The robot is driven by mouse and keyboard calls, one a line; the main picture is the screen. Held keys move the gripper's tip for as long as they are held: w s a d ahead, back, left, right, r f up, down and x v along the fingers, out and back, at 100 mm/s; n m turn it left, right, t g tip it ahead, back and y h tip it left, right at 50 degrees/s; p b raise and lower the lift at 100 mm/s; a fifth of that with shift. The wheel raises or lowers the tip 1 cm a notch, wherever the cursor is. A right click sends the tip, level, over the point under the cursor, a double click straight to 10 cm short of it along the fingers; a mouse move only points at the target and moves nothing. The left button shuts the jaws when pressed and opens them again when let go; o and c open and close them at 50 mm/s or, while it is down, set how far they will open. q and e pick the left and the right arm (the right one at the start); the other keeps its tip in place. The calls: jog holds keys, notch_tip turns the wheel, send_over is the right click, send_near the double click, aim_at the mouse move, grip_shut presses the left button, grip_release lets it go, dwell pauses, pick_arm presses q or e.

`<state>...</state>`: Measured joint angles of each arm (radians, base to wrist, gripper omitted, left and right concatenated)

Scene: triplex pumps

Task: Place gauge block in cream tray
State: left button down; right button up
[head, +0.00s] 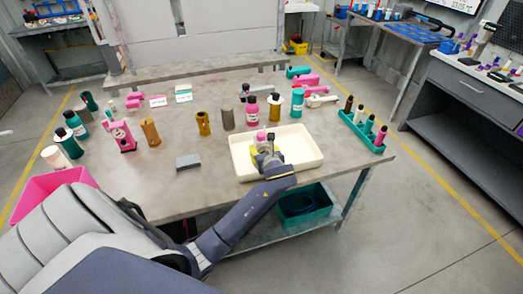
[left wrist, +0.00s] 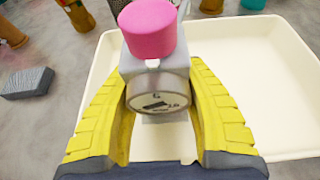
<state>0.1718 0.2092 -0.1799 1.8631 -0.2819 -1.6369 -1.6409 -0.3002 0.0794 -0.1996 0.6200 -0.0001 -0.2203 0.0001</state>
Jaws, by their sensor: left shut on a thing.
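The cream tray (head: 309,158) lies near the front edge of the table, and its pale floor fills much of the left wrist view (left wrist: 265,85). The gauge block (left wrist: 158,95) has a grey body, a round silver gauge with a white face and a pink knob on top. My left gripper (head: 266,150) is over the tray with its yellow fingers shut on the gauge block from both sides. In the head view the gripper hides most of the block, and its pink knob (head: 262,137) shows. Whether the block touches the tray floor I cannot tell. My right gripper is out of view.
A dark grey block (head: 188,163) lies left of the tray. Several bottles and brass cylinders stand behind, including a pink bottle (head: 251,110) and a teal one (head: 297,103). A teal rack (head: 361,134) stands to the right.

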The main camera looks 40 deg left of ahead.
pick_arm(q)
jog(key=c, duration=0.8)
grip_release()
jog(key=shift+f, duration=0.1)
jog(key=shift+d+r, duration=0.15)
jog(key=shift+r, duration=0.05)
jog(key=v, duration=1.1)
jog(key=shift+s+d+r, duration=0.2)
jog(key=shift+s+d, duration=0.05)
jog(key=shift+s, duration=0.05)
